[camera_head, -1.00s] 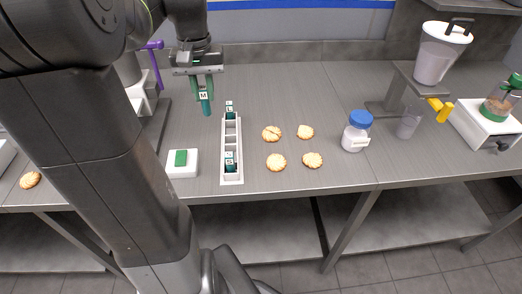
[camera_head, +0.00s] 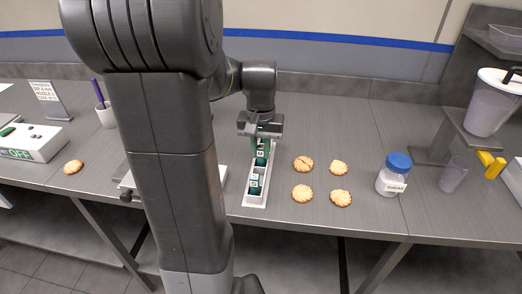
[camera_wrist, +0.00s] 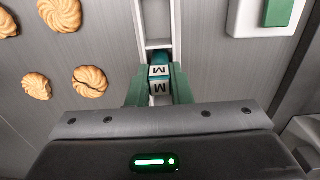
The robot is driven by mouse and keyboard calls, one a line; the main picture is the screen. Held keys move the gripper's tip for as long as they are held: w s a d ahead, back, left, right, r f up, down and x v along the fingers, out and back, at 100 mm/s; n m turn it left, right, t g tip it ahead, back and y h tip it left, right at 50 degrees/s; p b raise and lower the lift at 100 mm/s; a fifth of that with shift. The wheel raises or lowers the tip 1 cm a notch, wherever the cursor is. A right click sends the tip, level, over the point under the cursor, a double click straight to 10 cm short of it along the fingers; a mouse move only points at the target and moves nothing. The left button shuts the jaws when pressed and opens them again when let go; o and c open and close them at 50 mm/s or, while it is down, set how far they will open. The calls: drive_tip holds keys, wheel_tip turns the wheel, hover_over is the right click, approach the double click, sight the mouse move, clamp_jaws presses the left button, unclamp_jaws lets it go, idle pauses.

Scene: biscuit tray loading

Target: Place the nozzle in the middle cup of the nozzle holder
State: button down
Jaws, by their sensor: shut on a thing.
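The nozzle holder (camera_head: 256,203) is a narrow white rack on the table; part of it also shows in the wrist view (camera_wrist: 137,22). My gripper (camera_head: 262,148) is over its rear-to-middle stretch. In the wrist view, the green fingers (camera_wrist: 160,82) are shut on the teal nozzle marked M (camera_wrist: 159,72), in line with the holder. I cannot tell how far the M nozzle is inside a cup. The teal S nozzle (camera_head: 254,186) stands in the near part of the holder. The L nozzle cannot be made out clearly behind my gripper.
Several biscuits (camera_head: 303,164) lie right of the holder, with a blue-lidded jar (camera_head: 393,175) beyond them. A white block with a green top (camera_wrist: 280,12) lies on the holder's other side. My arm covers part of the table on the left.

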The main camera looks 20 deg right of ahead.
drive_tip(key=shift+f, duration=0.25)
drive_tip(key=shift+f, duration=0.15)
drive_tip(key=c, duration=1.3)
unclamp_jaws()
wheel_tip(320, 180, up, 12)
drive_tip(key=shift+r+p, duration=0.25)
drive_tip(key=shift+p, duration=0.15)
